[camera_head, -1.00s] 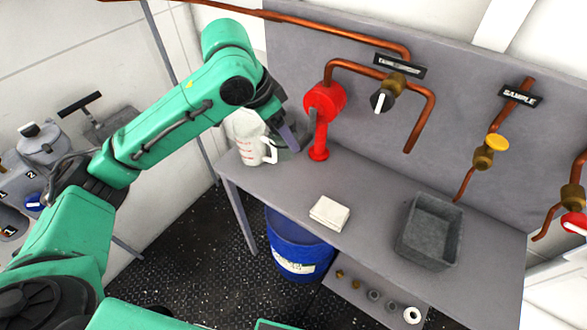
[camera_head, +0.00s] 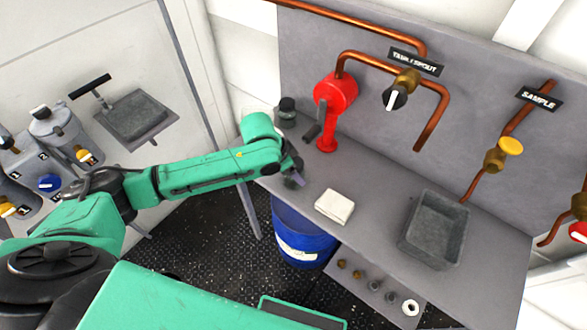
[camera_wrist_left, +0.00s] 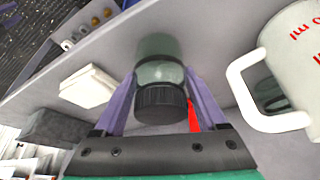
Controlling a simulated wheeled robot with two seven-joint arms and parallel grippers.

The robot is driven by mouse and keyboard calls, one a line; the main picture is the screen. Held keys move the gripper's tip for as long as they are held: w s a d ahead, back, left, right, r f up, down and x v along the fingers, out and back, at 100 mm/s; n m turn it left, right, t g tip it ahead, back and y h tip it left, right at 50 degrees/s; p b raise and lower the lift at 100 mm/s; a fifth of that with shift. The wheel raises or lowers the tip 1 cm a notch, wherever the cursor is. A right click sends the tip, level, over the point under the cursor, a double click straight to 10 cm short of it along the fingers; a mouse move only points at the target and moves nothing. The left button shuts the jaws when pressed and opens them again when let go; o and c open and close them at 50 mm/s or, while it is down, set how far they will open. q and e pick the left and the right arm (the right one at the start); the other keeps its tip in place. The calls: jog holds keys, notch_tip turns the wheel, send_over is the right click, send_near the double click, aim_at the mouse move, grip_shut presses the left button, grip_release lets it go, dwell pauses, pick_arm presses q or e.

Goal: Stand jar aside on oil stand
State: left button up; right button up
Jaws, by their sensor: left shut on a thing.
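A greenish glass jar with a black ribbed lid (camera_wrist_left: 160,98) is between the two fingers of my left gripper (camera_wrist_left: 160,90) in the wrist view. The gripper is shut on it, and its lid faces the camera. In the head view my left gripper (camera_head: 297,183) is over the front left part of the grey stand top (camera_head: 375,205), and its hand mostly hides the held jar. I cannot tell whether the jar touches the top. A second dark-lidded jar (camera_head: 286,112) stands farther back. My right gripper is out of view.
A white measuring jug (camera_wrist_left: 290,50) stands close beside the gripper. A red spouted fixture (camera_head: 332,105) is behind it. A folded white cloth (camera_head: 334,206) and a grey tray (camera_head: 434,230) lie to the right. A blue bin (camera_head: 300,240) is below the front edge.

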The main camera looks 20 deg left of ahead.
pick_arm(q)
jog(key=o, duration=1.4)
jog(key=shift+w+f, duration=0.1)
jog(key=b+v, duration=0.1)
jog(key=v, duration=1.1)
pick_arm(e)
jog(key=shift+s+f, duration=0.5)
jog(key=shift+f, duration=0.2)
